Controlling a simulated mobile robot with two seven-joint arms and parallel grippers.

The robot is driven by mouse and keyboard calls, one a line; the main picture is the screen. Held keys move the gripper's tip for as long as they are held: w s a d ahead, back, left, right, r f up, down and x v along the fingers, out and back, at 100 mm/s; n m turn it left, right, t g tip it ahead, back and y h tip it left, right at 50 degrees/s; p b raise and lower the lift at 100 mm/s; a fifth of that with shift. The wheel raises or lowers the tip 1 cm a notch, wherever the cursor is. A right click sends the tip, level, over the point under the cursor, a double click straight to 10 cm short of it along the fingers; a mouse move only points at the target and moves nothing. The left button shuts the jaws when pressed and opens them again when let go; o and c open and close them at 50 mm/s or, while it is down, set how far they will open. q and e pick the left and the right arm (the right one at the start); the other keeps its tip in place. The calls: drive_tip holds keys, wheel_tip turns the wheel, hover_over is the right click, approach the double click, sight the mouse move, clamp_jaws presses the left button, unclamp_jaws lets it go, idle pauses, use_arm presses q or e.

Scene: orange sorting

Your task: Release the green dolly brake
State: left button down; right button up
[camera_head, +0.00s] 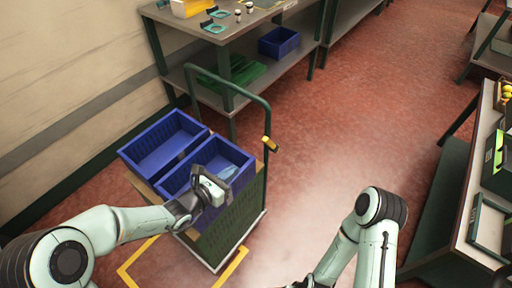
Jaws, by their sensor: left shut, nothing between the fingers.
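The green dolly (233,232) stands on the red floor inside yellow floor markings, with a tall green handle frame (265,120) at its far side. A small yellow and black piece (269,144) sits on the right post of the handle; I cannot tell if it is the brake. My left gripper (222,182) is shut and empty, over the near blue crate on the dolly, apart from the yellow piece. My right arm comes in at the bottom; its gripper is out of view.
Two blue crates, a far one (155,162) and a near one (243,155), sit on the dolly. A workbench (200,30) with a lower shelf stands behind it. A grey table (470,215) is at the right. The red floor between is clear.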

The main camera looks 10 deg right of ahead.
use_arm(q)
approach(271, 145)
drive_tip(key=shift+w+d+r, duration=0.2)
drive_tip(key=shift+w, duration=0.35)
drive_tip(key=shift+w+d+r, duration=0.2)
drive_tip(key=shift+w+r, duration=0.05)
drive_tip(key=shift+w, duration=0.3)
drive_tip(key=shift+w+d+r, duration=0.2)
drive_tip(key=shift+w, duration=0.35)
drive_tip(key=shift+r+p, duration=0.1)
drive_tip(key=shift+p, duration=0.25)
